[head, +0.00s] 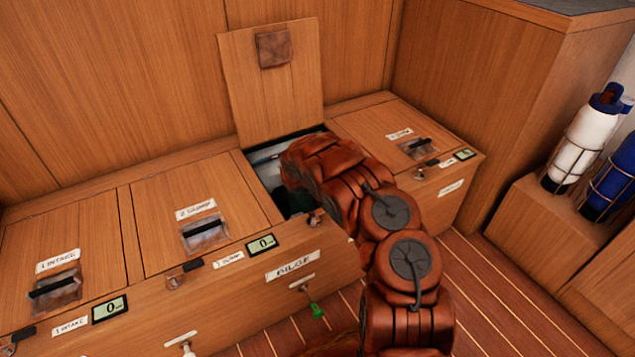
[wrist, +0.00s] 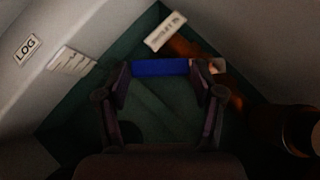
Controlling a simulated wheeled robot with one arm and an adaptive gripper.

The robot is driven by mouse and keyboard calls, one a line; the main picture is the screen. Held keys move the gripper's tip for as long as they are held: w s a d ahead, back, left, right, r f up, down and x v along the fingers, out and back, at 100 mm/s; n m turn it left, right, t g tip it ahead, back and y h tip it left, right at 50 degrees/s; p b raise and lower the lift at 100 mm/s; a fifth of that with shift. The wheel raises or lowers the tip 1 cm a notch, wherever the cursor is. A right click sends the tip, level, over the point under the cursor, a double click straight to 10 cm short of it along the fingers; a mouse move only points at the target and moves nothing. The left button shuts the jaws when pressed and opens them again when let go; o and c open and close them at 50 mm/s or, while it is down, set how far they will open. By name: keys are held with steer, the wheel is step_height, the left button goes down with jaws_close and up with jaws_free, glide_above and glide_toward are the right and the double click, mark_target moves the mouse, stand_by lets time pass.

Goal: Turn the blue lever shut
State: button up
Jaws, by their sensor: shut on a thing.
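The blue lever (wrist: 160,67) shows in the wrist view as a short blue bar across the tips of my gripper (wrist: 163,78). The two fingers stand at its left and right ends, and my gripper is shut on it. A small pale piece (wrist: 216,66) sits just past its right end. In the head view my orange arm reaches down into the open middle compartment, so the lever and my gripper are hidden there.
The compartment's wooden lid (head: 270,95) stands open against the back wall. Closed lids flank it, the near left one with a latch (head: 205,232). In the wrist view, a LOG label (wrist: 26,47) marks a pale side wall.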

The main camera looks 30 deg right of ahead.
steer(key=shift+d, duration=0.15)
steer(key=o, duration=1.7)
steer(key=v, duration=0.7)
steer(key=shift+r, duration=0.2)
steer(key=shift+s, duration=0.1)
